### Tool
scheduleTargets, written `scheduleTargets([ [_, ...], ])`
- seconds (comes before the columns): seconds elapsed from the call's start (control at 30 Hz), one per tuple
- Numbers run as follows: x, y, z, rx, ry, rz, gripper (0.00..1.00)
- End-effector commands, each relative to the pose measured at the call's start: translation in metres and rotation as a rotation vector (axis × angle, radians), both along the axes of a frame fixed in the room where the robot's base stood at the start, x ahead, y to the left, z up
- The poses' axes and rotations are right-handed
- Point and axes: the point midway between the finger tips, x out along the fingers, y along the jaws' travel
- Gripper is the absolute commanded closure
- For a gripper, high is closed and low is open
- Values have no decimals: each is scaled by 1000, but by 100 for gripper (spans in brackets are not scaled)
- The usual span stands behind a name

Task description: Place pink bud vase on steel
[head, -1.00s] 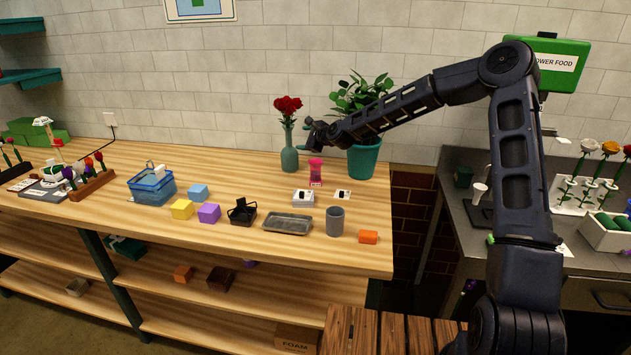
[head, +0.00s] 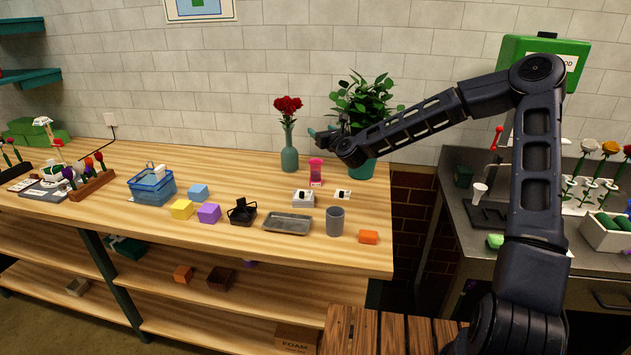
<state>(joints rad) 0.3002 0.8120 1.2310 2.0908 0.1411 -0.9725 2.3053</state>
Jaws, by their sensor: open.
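The pink bud vase (head: 316,172) stands upright on the wooden table in the head view, in front of the teal rose vase and the potted plant. My gripper (head: 322,134) is open and above and behind the bud vase, apart from it, near the potted plant. Its fingers are small and partly hidden by my wrist. A grey steel counter (head: 455,232) lies at the right, partly behind my arm. A small steel-coloured tray (head: 287,223) lies on the wooden table in front of the bud vase.
A teal vase with red roses (head: 289,155) and a potted plant (head: 362,166) stand close to the bud vase. The counter's front left has bare room.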

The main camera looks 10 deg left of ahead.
Motion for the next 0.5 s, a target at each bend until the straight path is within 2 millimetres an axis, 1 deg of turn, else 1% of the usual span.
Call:
scheduleTargets([
  [0.03, -1, 1, -11, -1, 2, 1, 35],
  [0.13, -1, 1, -32, -2, 1, 2, 35],
  [0.27, 0, 1, -65, -3, 2, 2, 35],
  [0.43, -1, 1, -118, -3, 3, 3, 35],
  [0.5, -1, 2, -144, -4, 2, 3, 35],
])
